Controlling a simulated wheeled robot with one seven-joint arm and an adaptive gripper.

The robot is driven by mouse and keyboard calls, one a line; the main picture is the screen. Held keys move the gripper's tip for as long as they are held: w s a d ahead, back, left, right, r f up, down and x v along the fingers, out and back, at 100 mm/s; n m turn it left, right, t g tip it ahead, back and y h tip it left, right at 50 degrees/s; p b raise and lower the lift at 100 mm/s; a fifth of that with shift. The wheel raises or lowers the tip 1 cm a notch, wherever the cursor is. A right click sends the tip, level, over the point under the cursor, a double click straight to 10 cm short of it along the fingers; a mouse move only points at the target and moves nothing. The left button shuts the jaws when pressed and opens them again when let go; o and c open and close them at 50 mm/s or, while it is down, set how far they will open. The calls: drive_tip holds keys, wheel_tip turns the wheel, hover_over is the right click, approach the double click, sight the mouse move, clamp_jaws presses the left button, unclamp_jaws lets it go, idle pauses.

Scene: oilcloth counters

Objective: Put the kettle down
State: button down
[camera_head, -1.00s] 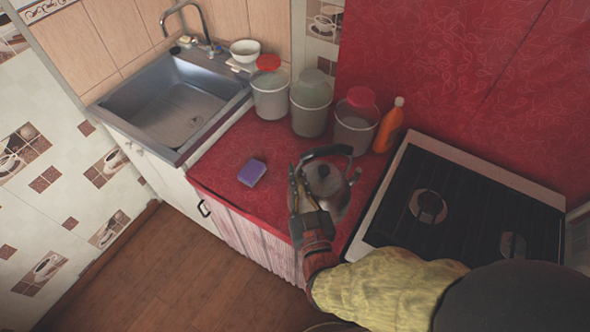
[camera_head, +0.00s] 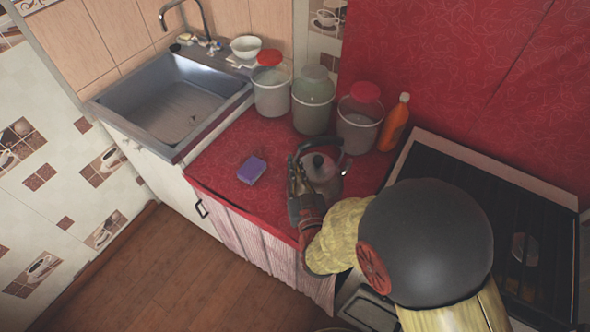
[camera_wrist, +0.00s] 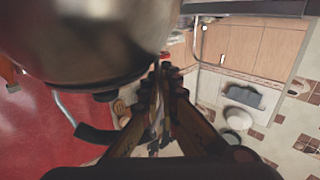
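The metal kettle (camera_head: 325,176) with a dark arched handle is at the front of the red counter (camera_head: 224,160), left of the stove. My gripper (camera_head: 296,182) is at the left side of the kettle, at the handle's lower end. In the wrist view the kettle's rounded body (camera_wrist: 90,45) fills the upper left, and my gripper's fingers (camera_wrist: 162,72) are close together beside it. The gripper looks shut on the handle, though the grip is partly hidden. I cannot tell whether the kettle's base touches the counter.
A purple sponge (camera_head: 251,170) lies left of the kettle. Lidded containers (camera_head: 313,102) and an orange bottle (camera_head: 395,124) stand behind it. The sink (camera_head: 170,105) is at the left, the stove (camera_head: 530,210) at the right. Counter around the sponge is clear.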

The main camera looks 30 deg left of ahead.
drive_tip(key=shift+f, duration=0.5)
drive_tip(key=c, duration=2.5)
unclamp_jaws()
drive_tip(key=shift+f, duration=0.15)
drive_tip(key=shift+c, duration=0.2)
drive_tip(key=o, duration=0.5)
drive_tip(key=shift+s+d, duration=0.1)
drive_tip(key=shift+s, duration=0.05)
drive_tip(key=p+v, duration=0.2)
drive_tip(key=v, duration=0.9)
drive_tip(key=shift+s+d, duration=0.25)
drive_tip(key=shift+s, duration=0.05)
